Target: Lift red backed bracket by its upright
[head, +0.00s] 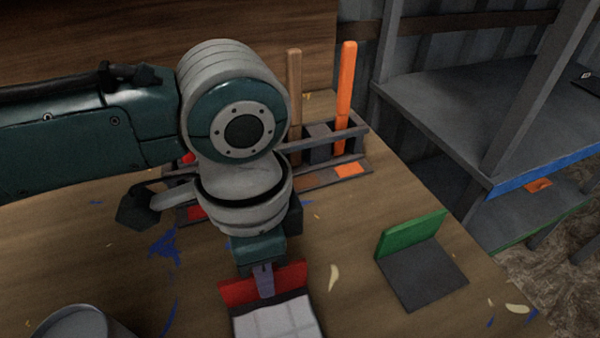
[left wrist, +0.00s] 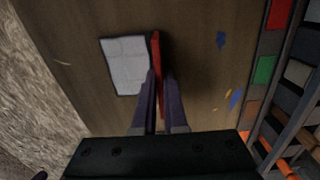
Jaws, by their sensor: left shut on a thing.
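The red backed bracket has a red upright (head: 238,291) and a pale, grid-marked base plate (head: 277,321), cut off by the bottom edge of the head view. My left gripper (head: 264,280) comes down on the upright from above and is shut on it. In the left wrist view the red upright (left wrist: 156,48) runs between the two purple-grey fingers (left wrist: 160,80). The pale base (left wrist: 125,65) extends to the left of it there. I cannot tell whether the base touches the table. My right gripper is not in view.
A green backed bracket (head: 412,235) with a dark base stands to the right on the wooden table (head: 350,290). A slotted rack (head: 365,133) holds an orange rod (head: 346,95) and a brown rod (head: 294,85) behind. A grey round container (head: 75,325) is at lower left. Grey shelves (head: 450,105) stand right.

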